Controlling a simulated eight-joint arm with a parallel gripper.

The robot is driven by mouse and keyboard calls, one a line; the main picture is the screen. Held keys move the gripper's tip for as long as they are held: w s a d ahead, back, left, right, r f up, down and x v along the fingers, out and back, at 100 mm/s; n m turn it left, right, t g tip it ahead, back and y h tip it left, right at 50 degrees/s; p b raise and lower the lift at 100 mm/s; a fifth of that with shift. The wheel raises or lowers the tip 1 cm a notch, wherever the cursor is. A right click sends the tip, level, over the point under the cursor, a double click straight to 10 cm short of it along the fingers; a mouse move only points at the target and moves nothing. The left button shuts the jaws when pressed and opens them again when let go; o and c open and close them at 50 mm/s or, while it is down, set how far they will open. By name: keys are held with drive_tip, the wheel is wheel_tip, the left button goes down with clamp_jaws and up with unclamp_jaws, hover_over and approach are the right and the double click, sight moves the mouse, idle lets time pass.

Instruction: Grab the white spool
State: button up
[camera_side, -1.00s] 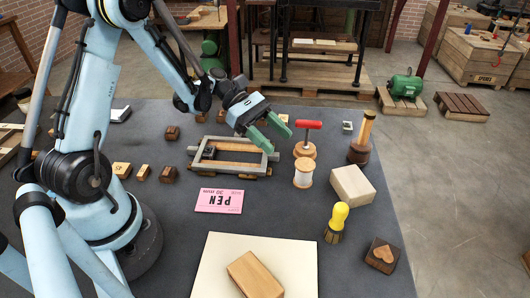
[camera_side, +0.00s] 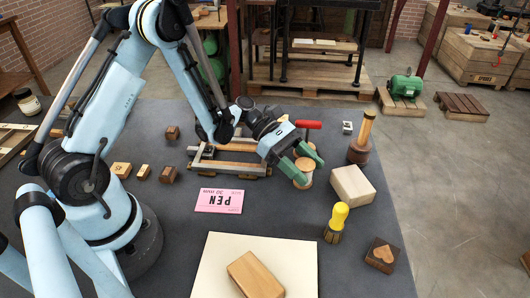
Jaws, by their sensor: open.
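The white spool (camera_side: 304,185) stands on the dark grey table, right of the wooden frame. My gripper (camera_side: 311,170) has two green fingers and is open. It reaches in from the upper left, with its fingertips right at the spool in this view. I cannot tell whether the fingers touch the spool or hang just above or in front of it.
A pale wooden block (camera_side: 352,186) sits close to the right. A wooden frame (camera_side: 232,165) lies to the left. A yellow-handled brush (camera_side: 337,220) stands in front right.

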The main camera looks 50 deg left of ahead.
drive_tip(key=shift+x, duration=0.95)
drive_tip(key=c, duration=0.7)
drive_tip(key=shift+r, duration=0.1)
